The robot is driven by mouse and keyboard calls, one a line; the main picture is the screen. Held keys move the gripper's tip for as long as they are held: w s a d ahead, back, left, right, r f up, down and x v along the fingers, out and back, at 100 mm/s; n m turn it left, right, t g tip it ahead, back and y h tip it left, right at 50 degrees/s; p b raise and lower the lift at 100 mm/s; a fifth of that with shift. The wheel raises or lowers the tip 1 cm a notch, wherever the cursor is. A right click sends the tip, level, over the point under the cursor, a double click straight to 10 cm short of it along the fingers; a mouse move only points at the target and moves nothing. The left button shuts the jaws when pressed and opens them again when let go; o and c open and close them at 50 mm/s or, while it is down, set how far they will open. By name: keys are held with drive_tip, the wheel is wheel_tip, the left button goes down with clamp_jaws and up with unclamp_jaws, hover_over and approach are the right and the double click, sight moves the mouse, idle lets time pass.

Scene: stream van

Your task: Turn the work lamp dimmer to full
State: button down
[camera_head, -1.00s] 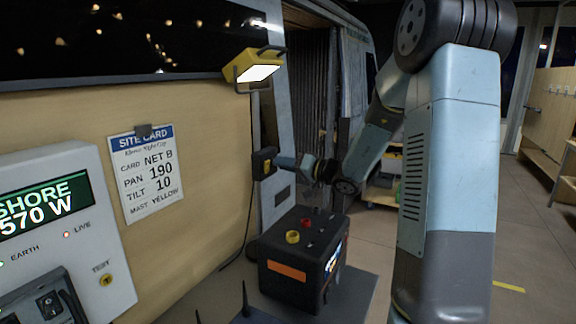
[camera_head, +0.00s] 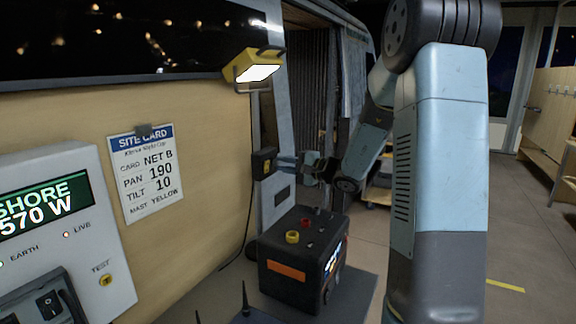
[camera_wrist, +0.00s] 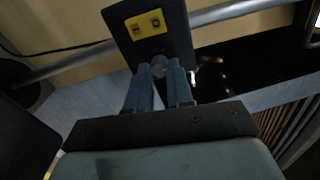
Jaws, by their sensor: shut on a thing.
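The yellow work lamp (camera_head: 254,68) is lit on its stand against the van wall. Its dimmer is a small black box (camera_head: 263,162) on the lamp post, with a yellow label. In the wrist view the dimmer box (camera_wrist: 150,50) has a round grey knob (camera_wrist: 158,66) at its lower edge. My gripper (camera_head: 284,163) reaches the dimmer from the right. In the wrist view the two blue fingers of my gripper (camera_wrist: 159,74) are shut on the knob from both sides. The knob is partly hidden between the fingertips, and its setting cannot be read.
A black case (camera_head: 290,288) with red and yellow knobs stands below my gripper. A grey power panel (camera_head: 112,262) is at the left, and a site card (camera_head: 146,175) hangs on the wall. A cable runs down beneath the dimmer. Open floor lies to the right.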

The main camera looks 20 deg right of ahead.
drive_tip(key=m, duration=0.5)
drive_tip(key=shift+a+f, duration=0.1)
drive_tip(key=shift+f, duration=0.05)
drive_tip(key=m, duration=0.6)
drive_tip(key=shift+m+y, duration=0.3)
drive_tip(key=m, duration=0.6)
drive_tip(key=shift+f, duration=0.1)
drive_tip(key=shift+m, duration=0.4)
drive_tip(key=c, duration=1.3)
unclamp_jaws()
